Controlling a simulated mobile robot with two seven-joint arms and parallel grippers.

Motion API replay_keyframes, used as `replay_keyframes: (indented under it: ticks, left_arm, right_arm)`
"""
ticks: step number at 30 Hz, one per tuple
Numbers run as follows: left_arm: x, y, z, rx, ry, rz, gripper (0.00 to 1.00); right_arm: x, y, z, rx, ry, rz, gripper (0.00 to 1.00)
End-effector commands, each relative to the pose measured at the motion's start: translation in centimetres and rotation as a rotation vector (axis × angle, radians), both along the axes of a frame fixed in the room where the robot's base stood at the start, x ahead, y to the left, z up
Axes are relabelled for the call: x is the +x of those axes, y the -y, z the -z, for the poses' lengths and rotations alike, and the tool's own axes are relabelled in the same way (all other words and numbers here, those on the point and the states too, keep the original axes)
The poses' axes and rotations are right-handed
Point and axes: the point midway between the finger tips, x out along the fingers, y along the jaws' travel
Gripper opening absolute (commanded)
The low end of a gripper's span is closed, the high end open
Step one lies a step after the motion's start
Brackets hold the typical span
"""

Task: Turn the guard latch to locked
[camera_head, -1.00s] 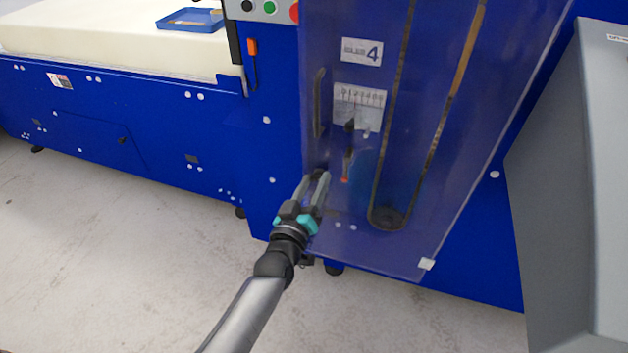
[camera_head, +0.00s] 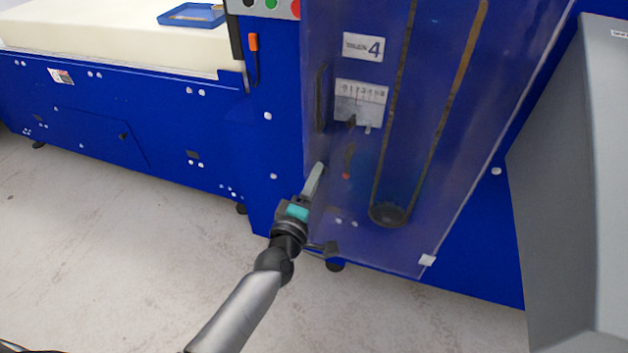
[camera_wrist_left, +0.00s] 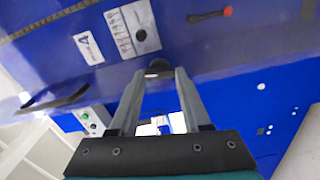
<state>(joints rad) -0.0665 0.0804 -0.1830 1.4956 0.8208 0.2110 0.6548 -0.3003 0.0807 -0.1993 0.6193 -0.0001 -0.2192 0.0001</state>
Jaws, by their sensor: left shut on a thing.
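The blue-tinted transparent guard (camera_head: 400,150) covers the front of the blue machine. My left gripper (camera_head: 317,168) is at the guard's left edge, below its dark handle (camera_head: 321,95). In the left wrist view, the gripper's two fingers (camera_wrist_left: 160,73) are close around a small dark knob, which I take to be the guard latch (camera_wrist_left: 158,66). The gripper is shut on it. The fingers hide most of the latch in the head view, so its locked or unlocked position cannot be read. My right gripper is not in view.
A grey cabinet (camera_head: 570,190) stands at the right. A foam block (camera_head: 100,40) with a blue tray (camera_head: 192,15) lies at the left. The floor in front is clear.

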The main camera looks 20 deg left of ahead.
Motion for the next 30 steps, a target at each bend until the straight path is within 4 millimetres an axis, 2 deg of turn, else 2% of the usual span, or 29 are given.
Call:
replay_keyframes:
  ticks: [12,28,29,30]
  left_arm:
    - [-0.02,-0.02,0.09,-0.171,-0.006,0.0,0.0]
    - [-0.02,0.0,0.08,-0.193,-0.008,0.0,0.0]
    - [-0.02,0.0,0.08,-0.193,-0.008,0.0,0.51]
    - [-0.01,0.0,0.08,-0.193,-0.008,0.0,0.55]
  right_arm:
    - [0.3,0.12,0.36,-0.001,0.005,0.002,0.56]
    - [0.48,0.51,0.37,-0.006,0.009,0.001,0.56]
    - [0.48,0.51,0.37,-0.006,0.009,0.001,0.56]
    - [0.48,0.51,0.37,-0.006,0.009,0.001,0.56]
